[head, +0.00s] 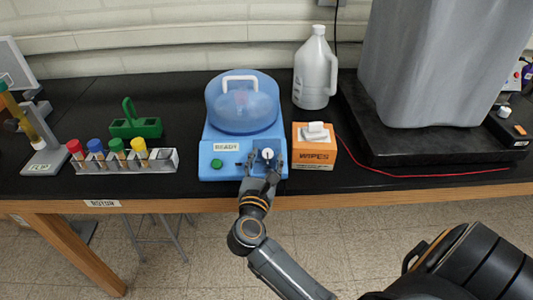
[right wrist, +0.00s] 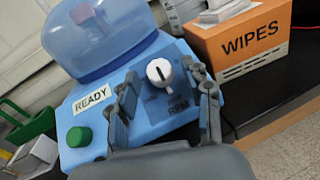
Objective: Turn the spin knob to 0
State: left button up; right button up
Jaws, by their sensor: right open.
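The spin knob (head: 267,154) is a white dial on the front right of a blue centrifuge (head: 211,137) with a clear blue lid. In the right wrist view the knob (right wrist: 159,71) carries a dark pointer line, above an "RPM" label; the scale marks are too small to read. My right gripper (head: 262,168) is open at the front of the machine. In the right wrist view its fingers (right wrist: 163,88) stand on either side of the knob, apart from it as far as I can tell. My left gripper is not in view.
A green button (right wrist: 79,137) and a READY display (head: 226,147) sit left of the knob. An orange wipes box (head: 314,157) stands close on the right, a white jug (head: 315,75) behind it. A rack of capped tubes (head: 163,160) and a green holder (head: 136,126) are left.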

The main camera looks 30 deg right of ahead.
jog(key=shift+w+d, duration=0.35)
grip_shut()
jog(key=shift+n+y, duration=0.3)
